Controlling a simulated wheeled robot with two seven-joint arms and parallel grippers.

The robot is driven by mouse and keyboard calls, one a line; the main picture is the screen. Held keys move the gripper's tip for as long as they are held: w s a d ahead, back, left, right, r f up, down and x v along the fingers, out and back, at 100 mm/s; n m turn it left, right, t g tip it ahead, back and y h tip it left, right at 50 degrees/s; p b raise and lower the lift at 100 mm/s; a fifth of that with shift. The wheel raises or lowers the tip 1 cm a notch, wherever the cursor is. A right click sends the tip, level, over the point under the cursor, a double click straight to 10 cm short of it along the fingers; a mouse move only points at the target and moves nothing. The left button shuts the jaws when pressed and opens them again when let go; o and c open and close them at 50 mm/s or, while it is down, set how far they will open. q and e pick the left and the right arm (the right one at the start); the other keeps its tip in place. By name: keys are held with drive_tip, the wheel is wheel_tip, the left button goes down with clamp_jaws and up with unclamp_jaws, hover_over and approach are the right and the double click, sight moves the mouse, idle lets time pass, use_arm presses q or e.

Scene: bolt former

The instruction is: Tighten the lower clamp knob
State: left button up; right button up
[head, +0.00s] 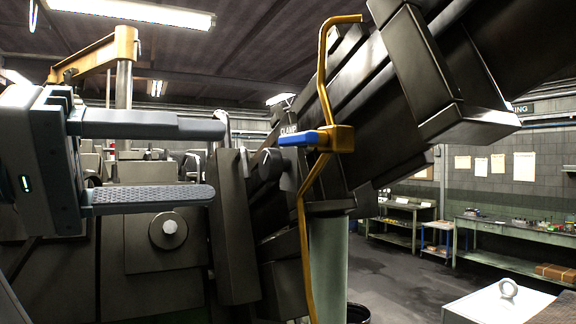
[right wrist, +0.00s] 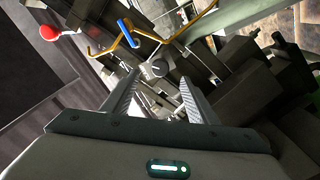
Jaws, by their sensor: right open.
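A dark round clamp knob (head: 270,163) sits on the machine, just below and left of a small label reading CLAMP. It also shows in the right wrist view (right wrist: 160,69), beyond and between my fingertips. I cannot tell whether it is the lower of several knobs, or how tight it is. My right gripper (head: 218,160) is open and empty, its two fingers pointing at the knob with a gap left between. It also shows in the right wrist view (right wrist: 157,84). My left gripper is not in view.
A yellow pipe (head: 323,75) with a blue lever (head: 300,138) runs close to the knob's right. A pale round fitting (head: 168,230) is on the panel below my gripper. A dark slanted chute (head: 440,75) fills the upper right. A workbench (head: 510,232) stands behind right.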

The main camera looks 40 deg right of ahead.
sight(264, 165)
drive_tip(key=b+x, duration=0.1)
drive_tip(key=x, duration=0.6)
drive_tip(key=shift+s+d, duration=0.1)
drive_tip(key=shift+d, duration=0.3)
drive_tip(key=m, duration=0.2)
drive_tip(key=shift+m, duration=0.4)
drive_tip(key=shift+a+r+m+p, duration=0.1)
drive_tip(key=shift+m+p, duration=0.35)
drive_tip(key=shift+m, duration=0.75)
drive_tip(key=shift+m+b, duration=0.4)
drive_tip(key=shift+m, duration=1.2)
drive_tip(key=shift+m+b, duration=0.35)
drive_tip(key=shift+m, duration=0.95)
